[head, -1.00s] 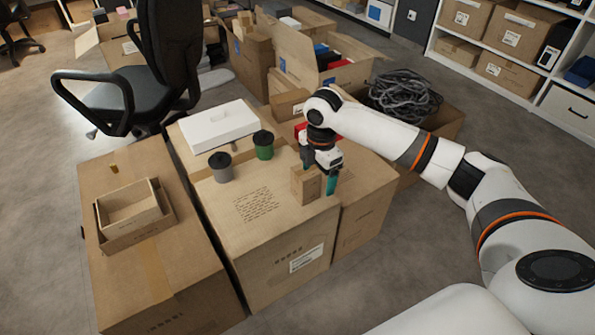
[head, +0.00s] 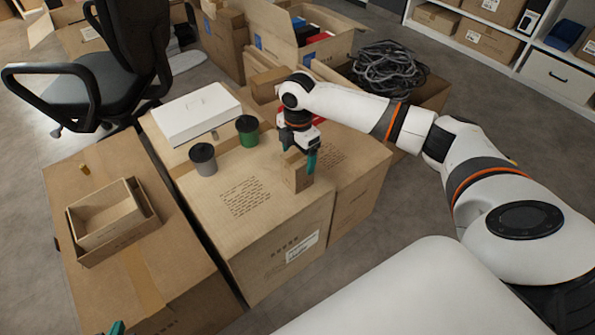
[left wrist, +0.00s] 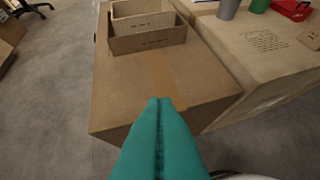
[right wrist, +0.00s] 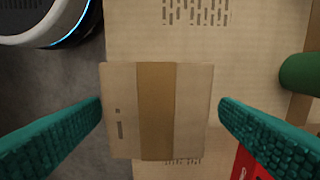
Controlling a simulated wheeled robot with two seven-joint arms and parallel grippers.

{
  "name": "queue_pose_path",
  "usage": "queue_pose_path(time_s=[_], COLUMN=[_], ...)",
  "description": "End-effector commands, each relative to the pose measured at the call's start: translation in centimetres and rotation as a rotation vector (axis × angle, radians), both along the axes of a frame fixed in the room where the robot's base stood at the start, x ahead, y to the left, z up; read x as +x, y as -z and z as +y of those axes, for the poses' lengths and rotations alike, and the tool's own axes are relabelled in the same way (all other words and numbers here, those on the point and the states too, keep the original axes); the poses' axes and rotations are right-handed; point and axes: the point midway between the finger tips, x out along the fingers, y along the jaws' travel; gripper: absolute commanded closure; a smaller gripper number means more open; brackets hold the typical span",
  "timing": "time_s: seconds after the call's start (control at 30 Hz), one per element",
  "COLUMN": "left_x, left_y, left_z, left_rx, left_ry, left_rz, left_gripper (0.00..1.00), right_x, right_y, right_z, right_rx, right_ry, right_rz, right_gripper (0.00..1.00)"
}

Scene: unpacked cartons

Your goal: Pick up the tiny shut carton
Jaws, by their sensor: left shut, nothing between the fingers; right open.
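The tiny shut carton (head: 296,171) stands on top of the large middle carton (head: 225,215), near its right edge. In the right wrist view the tiny carton (right wrist: 157,110) shows its taped top between the fingers. My right gripper (head: 298,158) is open, with one finger on each side of the tiny carton; small gaps show on both sides. My left gripper (left wrist: 160,102) is shut and empty above the left carton (left wrist: 165,88). In the head view only the tip of my left gripper (head: 117,327) shows at the bottom edge.
A grey canister (head: 203,160) and a green canister (head: 247,132) stand left of the tiny carton. A white box (head: 197,114) lies behind them. An open small box (head: 108,215) sits on the left carton. A carton of grey cable (head: 390,75) stands at the back right.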

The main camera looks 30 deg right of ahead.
Motion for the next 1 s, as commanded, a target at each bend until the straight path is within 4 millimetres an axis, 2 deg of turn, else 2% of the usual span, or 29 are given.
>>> queue_pose_path(time_s=[0.23,0.43,0.63,0.97,1.0], left_x=[1.9,4.3,5.4,5.6,5.6], left_y=[-1.4,-4.4,-7.1,-7.9,-7.9], left_z=[-0.8,-1.9,-2.6,-2.8,-2.8], left_rx=[-0.032,-0.086,-0.126,-0.137,-0.137], left_ry=[0.011,0.026,0.037,0.04,0.04], left_rz=[-0.139,-0.37,-0.538,-0.583,-0.583], left_gripper=[1.0,1.0,1.0,1.0,1.0], right_x=[-0.1,-0.3,-0.3,-0.3,-0.3], right_y=[1.5,3.4,5.0,5.3,5.3], right_z=[0.1,0.3,0.3,0.3,0.3], right_rx=[0.0,0.0,0.0,-0.001,-0.001], right_ry=[0.0,0.0,0.001,0.0,0.0], right_rz=[0.002,0.001,0.0,0.0,0.0], right_gripper=[0.15,0.15,0.15,0.15,0.19])
